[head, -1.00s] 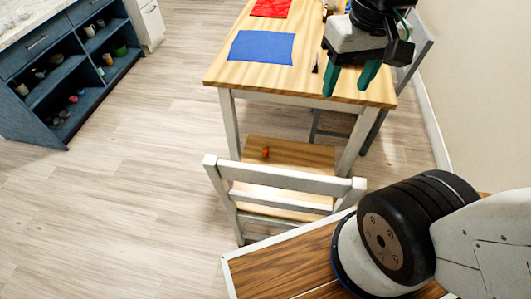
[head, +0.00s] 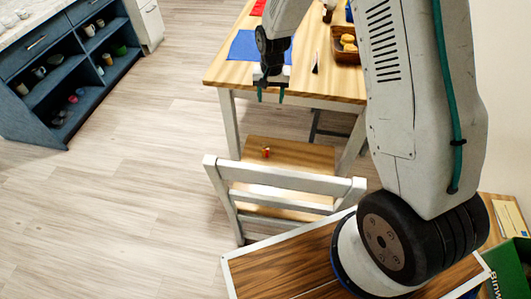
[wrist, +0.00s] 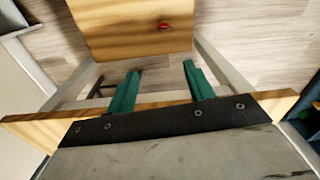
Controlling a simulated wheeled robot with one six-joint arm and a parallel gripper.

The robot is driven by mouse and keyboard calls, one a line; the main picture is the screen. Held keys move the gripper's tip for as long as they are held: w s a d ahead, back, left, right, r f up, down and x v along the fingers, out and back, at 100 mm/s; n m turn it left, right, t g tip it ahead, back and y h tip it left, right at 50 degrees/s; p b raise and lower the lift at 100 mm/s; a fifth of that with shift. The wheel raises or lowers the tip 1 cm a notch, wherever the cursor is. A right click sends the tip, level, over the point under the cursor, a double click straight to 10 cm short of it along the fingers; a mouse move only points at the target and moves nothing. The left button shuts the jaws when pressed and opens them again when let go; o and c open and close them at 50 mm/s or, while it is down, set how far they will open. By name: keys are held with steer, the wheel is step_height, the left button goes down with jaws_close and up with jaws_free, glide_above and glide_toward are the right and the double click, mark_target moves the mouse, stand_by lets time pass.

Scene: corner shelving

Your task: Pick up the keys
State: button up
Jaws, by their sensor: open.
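A small red-orange item (head: 266,152) lies on the wooden chair seat (head: 300,153). It also shows in the wrist view (wrist: 165,26), on the seat beyond my fingers. It is too small to tell for certain that it is the keys. My gripper (head: 270,96) points down, open and empty, at the table's front edge, above and apart from the chair seat. In the wrist view its two green fingers (wrist: 160,70) are spread with nothing between them.
The chair's white backrest (head: 285,180) stands on the near side of the seat. The table (head: 220,75) behind holds a blue cloth (head: 243,45) and a brown basket (head: 345,45). Open floor (head: 120,190) lies to the left. A dark shelf unit (head: 50,90) stands far left.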

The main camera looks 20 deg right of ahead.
glide_above(266, 148)
step_height(266, 148, down, 10)
steer(key=shift+m, duration=0.8)
step_height(266, 148, down, 21)
steer(key=shift+f, duration=0.1)
steer(key=shift+c, duration=0.3)
steer(key=c, duration=0.7)
